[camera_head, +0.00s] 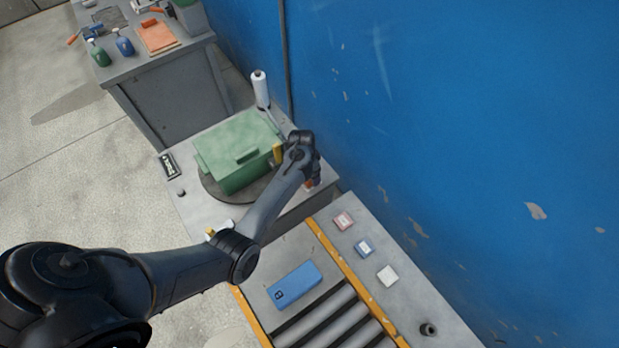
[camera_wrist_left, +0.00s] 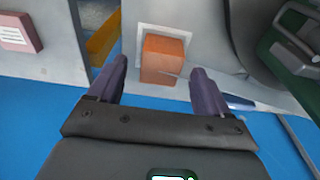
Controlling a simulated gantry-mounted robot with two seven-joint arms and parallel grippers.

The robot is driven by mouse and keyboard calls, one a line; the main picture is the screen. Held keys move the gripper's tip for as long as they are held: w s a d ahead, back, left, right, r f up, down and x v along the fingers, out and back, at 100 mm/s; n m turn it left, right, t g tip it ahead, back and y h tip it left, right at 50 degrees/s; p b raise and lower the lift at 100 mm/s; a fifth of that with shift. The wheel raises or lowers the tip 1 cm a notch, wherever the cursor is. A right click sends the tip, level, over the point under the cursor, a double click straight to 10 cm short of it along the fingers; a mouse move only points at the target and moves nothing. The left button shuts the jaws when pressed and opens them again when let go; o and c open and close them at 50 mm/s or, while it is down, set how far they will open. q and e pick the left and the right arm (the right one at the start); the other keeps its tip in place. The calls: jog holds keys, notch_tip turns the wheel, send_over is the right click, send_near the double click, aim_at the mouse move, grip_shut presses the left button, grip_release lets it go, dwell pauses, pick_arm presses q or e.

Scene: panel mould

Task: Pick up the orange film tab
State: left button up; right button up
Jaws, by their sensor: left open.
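The orange film tab (camera_wrist_left: 163,58) stands on a pale square on the grey bench top in the left wrist view. In the head view only a small bit of orange (camera_head: 309,185) shows below my left wrist, mostly hidden by it. My left gripper (camera_wrist_left: 159,70) is open, with one finger on each side of the tab in the picture. I cannot tell whether the fingers touch it. In the head view my left gripper (camera_head: 314,178) is over the bench's right edge by the blue wall. My right gripper is not in view.
A green box (camera_head: 232,165) sits on a dark turntable (camera_head: 212,188) left of my gripper. A white roll (camera_head: 260,90) stands behind it. A blue box (camera_head: 295,284) lies on the roller conveyor (camera_head: 322,320). The blue wall (camera_head: 450,110) is close on the right.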

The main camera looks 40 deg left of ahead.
pick_arm(q)
jog(key=shift+w+f, duration=0.15)
jog(key=shift+f, duration=0.55)
jog(key=shift+c, duration=0.2)
jog(key=c, duration=1.1)
jog(key=shift+r, duration=0.15)
